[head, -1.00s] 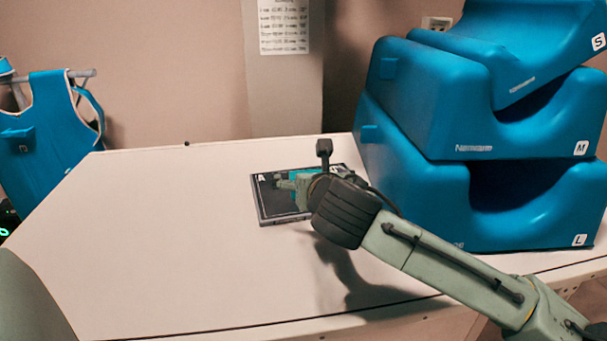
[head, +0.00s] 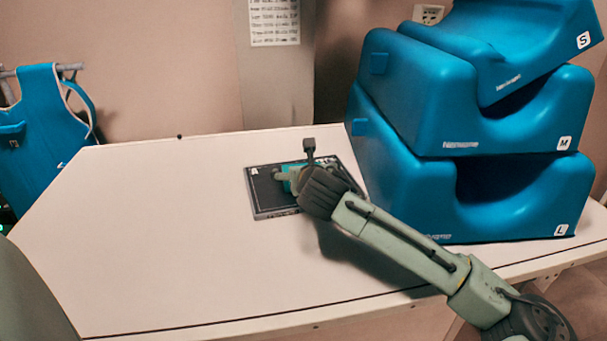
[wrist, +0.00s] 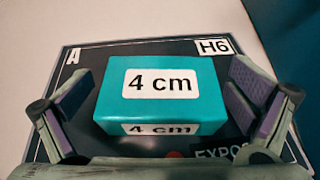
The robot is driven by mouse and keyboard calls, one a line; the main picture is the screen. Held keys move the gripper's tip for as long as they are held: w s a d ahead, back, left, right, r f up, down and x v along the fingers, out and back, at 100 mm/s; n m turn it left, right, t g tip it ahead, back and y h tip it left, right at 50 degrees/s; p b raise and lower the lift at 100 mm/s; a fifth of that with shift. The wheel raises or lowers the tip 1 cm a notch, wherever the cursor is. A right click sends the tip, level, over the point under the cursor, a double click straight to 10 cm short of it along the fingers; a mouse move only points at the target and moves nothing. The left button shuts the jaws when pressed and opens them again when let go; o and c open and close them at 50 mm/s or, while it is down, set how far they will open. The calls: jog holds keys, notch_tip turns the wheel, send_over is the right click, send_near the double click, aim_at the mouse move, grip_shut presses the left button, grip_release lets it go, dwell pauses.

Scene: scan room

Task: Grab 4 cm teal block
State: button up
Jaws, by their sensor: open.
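The teal block (wrist: 185,108) with white "4 cm" labels rests on a dark plate marked "A" and "H6" (wrist: 100,58) in the wrist view. My gripper (wrist: 165,100) is open, with one finger on each side of the block and a visible gap on both sides. In the head view my gripper (head: 287,177) is low over the dark plate (head: 266,205), and only a little of the teal block (head: 292,172) shows behind it.
The plate lies on a pale table (head: 150,240) with wide free room to the left. Stacked blue foam supports marked S, M and L (head: 420,110) stand close on the right. A blue apron (head: 45,130) hangs at the far left.

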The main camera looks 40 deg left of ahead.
jog(key=c, duration=1.3)
jog(key=shift+r, duration=0.1)
